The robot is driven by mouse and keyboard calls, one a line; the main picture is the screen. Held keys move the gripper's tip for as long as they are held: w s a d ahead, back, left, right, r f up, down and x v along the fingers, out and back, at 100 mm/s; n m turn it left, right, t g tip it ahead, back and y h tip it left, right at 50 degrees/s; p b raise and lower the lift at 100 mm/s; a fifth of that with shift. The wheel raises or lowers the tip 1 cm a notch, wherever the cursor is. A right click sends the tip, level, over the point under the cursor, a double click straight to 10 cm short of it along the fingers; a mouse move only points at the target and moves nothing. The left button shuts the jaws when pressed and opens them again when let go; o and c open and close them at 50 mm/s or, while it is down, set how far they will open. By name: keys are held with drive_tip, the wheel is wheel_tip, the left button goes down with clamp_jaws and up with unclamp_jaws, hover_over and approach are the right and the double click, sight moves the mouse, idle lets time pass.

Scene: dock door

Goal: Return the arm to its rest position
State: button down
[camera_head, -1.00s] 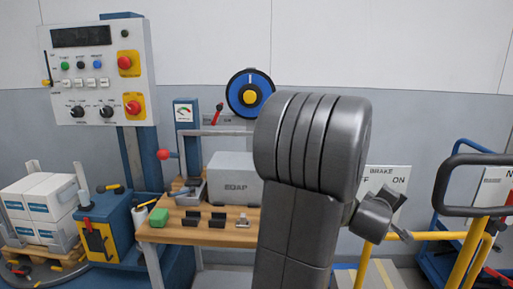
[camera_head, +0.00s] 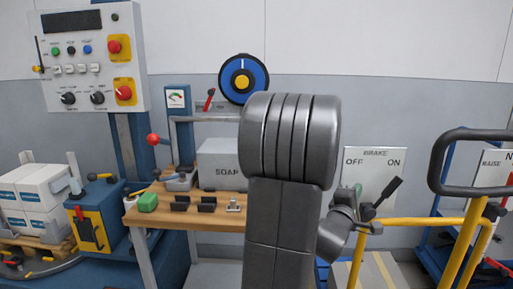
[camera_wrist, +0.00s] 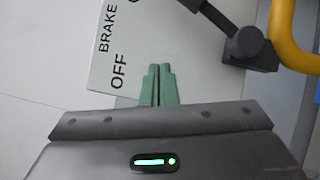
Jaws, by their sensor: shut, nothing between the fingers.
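My arm (camera_head: 290,140) rises through the middle of the head view. The fingers lie in front of the white brake sign (camera_wrist: 118,50), lettered BRAKE and OFF. The brake's black lever (camera_wrist: 215,18) is apart from the fingers, up and to their right. In the head view this lever (camera_head: 385,193) slants up to the right before the brake sign (camera_head: 357,172).
A yellow rail (camera_head: 425,222) and a black-handled cart (camera_head: 436,175) stand at right. A control panel (camera_head: 90,60) hangs at upper left.

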drive_tip(key=s+a+f+n+t+b, duration=0.1)
drive_tip(key=s+a+f+n+b, duration=0.2)
drive_tip(key=s+a+f, duration=0.3)
drive_tip(key=s+a, duration=0.2)
drive_tip(key=a, duration=0.2)
drive_tip(key=shift+a+f+t, duration=0.15)
drive_tip(key=shift+f+t, duration=0.05)
drive_tip(key=shift+t, duration=0.2)
